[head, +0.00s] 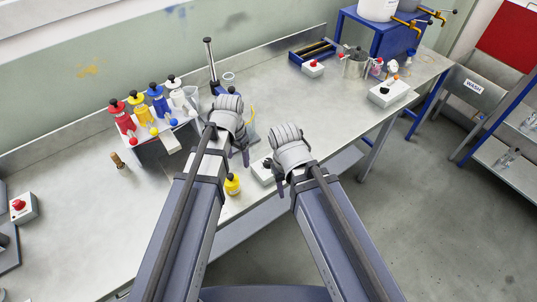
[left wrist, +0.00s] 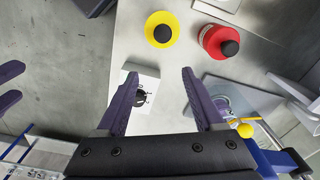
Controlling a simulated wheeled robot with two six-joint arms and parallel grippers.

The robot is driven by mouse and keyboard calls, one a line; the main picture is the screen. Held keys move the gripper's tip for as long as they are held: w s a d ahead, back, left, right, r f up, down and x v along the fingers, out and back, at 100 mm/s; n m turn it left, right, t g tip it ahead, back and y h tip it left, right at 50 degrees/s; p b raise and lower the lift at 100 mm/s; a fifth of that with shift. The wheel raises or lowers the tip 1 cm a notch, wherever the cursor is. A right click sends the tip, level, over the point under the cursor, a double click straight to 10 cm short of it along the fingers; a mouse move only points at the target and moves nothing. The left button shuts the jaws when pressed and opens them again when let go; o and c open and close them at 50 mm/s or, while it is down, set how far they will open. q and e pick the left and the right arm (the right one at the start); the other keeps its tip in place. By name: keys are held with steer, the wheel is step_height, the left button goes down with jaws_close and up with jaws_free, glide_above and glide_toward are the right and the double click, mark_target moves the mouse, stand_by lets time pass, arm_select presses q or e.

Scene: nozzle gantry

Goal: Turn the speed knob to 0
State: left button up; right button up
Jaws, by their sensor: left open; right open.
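A white box (head: 262,171) with a black knob stands near the table's front edge, partly hidden by my grippers in the head view. In the left wrist view the black knob (left wrist: 141,98) sits on the box's top, with small dark marks around it. My left gripper (left wrist: 158,73) is open, and the knob appears between its fingers, closer to the left one. I cannot tell its height above the knob. In the head view my left gripper (head: 240,155) is just left of the box. My right gripper (head: 275,185) is open, close beside the box on the right.
A yellow container (head: 232,184) stands near the front edge; a red one (left wrist: 220,40) shows in the left wrist view. Colored bottles (head: 140,108) stand at the left. A post stand (head: 210,65) is behind my left gripper. Another white box (head: 389,92) is at right.

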mark_target(268, 161)
arm_select(q)
steer(key=w+d+m, duration=0.1)
steer(key=d+m, duration=0.1)
steer(key=d, duration=0.1)
steer(key=w+d+m, duration=0.2)
steer(key=d+m, duration=0.1)
steer(key=w+d+m, duration=0.2)
steer(key=d, duration=0.2)
step_height(268, 161, down, 8)
steer(key=b, duration=0.8)
steer(key=shift+r, duration=0.1)
jaws_close()
